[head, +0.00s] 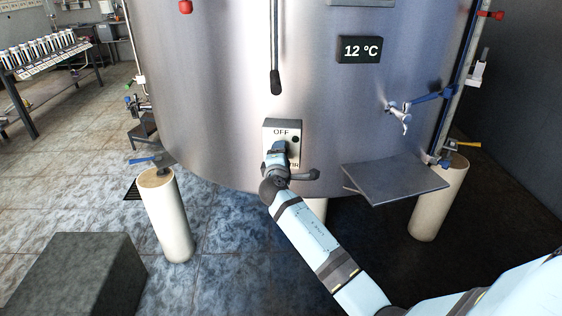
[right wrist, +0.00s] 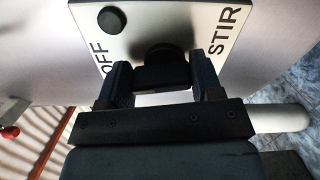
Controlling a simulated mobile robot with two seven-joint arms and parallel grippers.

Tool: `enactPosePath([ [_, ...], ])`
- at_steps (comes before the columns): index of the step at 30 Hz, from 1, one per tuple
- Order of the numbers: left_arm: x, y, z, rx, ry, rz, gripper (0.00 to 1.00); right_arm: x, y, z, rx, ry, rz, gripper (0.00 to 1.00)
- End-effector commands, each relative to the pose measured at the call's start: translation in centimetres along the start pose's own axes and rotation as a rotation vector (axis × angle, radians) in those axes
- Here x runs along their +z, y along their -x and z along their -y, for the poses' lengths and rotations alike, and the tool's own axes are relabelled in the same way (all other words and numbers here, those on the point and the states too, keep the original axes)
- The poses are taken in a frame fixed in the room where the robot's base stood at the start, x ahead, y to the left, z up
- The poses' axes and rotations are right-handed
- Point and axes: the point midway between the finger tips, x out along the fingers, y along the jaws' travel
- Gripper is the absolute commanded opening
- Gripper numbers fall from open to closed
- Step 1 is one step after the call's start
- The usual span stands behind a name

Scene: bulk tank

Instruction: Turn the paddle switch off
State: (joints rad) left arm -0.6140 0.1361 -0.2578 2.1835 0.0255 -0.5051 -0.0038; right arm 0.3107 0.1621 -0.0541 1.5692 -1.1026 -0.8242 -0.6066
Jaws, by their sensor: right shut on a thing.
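The switch box (head: 288,126) is a pale plate on the front of the steel tank, with OFF at its top and a partly covered label at its lower right. The right wrist view shows the same plate (right wrist: 185,18), with OFF on the left, STIR on the right and a round black button (right wrist: 111,19). My right gripper (head: 278,150) is at the plate's lower part and hides the switch in the head view. In the right wrist view its two fingers (right wrist: 162,82) are shut on the black paddle (right wrist: 160,66). Which label the paddle points to cannot be told. My left gripper is not in view.
A grey shelf (head: 395,181) juts from the tank's right front, below a metal tap (head: 402,115). A black-handled lever (head: 276,82) hangs above the switch. A temperature display (head: 360,49) reads 12 °C. A dark block (head: 75,275) stands on the floor at lower left.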

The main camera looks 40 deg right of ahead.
Motion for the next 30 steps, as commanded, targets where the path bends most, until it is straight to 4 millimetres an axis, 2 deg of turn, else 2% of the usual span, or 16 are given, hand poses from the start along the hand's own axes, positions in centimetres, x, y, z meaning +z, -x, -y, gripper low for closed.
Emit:
enactPosePath([
  [1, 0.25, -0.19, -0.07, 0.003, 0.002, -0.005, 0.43, -0.11, 0.06, 0.43, -0.002, -0.030, 0.000, 0.36],
  [12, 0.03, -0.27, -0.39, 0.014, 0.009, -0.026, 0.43, -0.02, 0.04, 0.27, -0.002, -0.174, -0.001, 0.36],
  [28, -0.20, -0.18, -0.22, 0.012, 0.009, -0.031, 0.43, 0.01, 0.04, 0.20, -0.002, -0.194, -0.001, 0.36],
  [29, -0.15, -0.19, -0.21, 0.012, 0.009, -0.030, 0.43, 0.01, 0.04, 0.20, -0.002, -0.194, -0.001, 0.66],
  [30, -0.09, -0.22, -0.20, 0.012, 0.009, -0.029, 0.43, 0.01, 0.04, 0.20, -0.002, -0.193, -0.001, 0.76],
])
